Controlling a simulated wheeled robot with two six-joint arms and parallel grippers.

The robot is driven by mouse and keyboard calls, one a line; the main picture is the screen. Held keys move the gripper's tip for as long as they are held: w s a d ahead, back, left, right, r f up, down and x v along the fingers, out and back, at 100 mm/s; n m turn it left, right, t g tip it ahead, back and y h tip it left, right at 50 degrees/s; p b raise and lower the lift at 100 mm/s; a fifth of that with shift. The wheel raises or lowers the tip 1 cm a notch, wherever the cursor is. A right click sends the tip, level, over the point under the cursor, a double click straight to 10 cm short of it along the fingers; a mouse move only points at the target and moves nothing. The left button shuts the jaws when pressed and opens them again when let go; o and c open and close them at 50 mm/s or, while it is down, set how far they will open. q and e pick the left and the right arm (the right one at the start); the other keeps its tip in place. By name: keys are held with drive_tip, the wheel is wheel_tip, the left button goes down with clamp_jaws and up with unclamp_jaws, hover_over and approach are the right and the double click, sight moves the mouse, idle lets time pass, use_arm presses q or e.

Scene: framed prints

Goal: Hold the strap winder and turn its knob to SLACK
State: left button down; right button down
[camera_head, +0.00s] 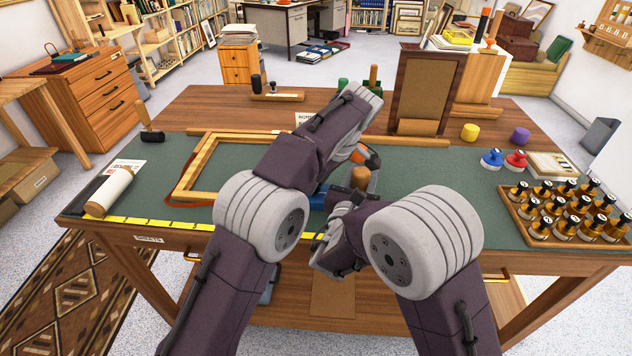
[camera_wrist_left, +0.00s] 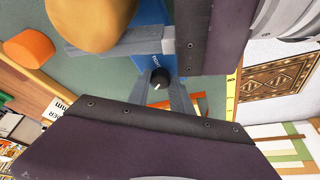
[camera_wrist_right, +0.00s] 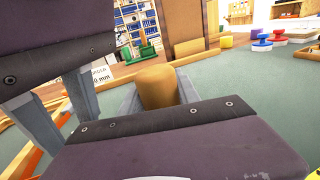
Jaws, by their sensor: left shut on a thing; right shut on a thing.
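The strap winder has a blue body (camera_wrist_left: 150,14) and a tan wooden handle (camera_head: 360,176). Its black knob (camera_wrist_left: 160,77) with a white pointer mark shows in the left wrist view; the lettering beside it is too small to read. My left gripper (camera_wrist_left: 161,84) is shut on the knob, its grey fingers on either side. My right gripper (camera_head: 357,190) is shut on the wooden handle, which also shows between its fingers in the right wrist view (camera_wrist_right: 158,84). In the head view my arms hide most of the winder and the knob.
A wooden frame (camera_head: 185,180) lies on the green mat left of my arms. A rack of bottles (camera_head: 511,208) stands at the right, with blue and red stamps (camera_head: 515,161) behind it. A brown panel (camera_head: 424,88) stands upright at the back. A yellow tape runs along the front edge.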

use_arm(q)
drive_tip(key=shift+w+d+n+g+y, duration=0.15)
drive_tip(key=shift+n+g+y, duration=0.25)
drive_tip(key=shift+n, duration=1)
drive_tip(key=c, duration=1.1)
unclamp_jaws()
drive_tip(key=shift+c, duration=0.2)
drive_tip(key=shift+r, duration=0.1)
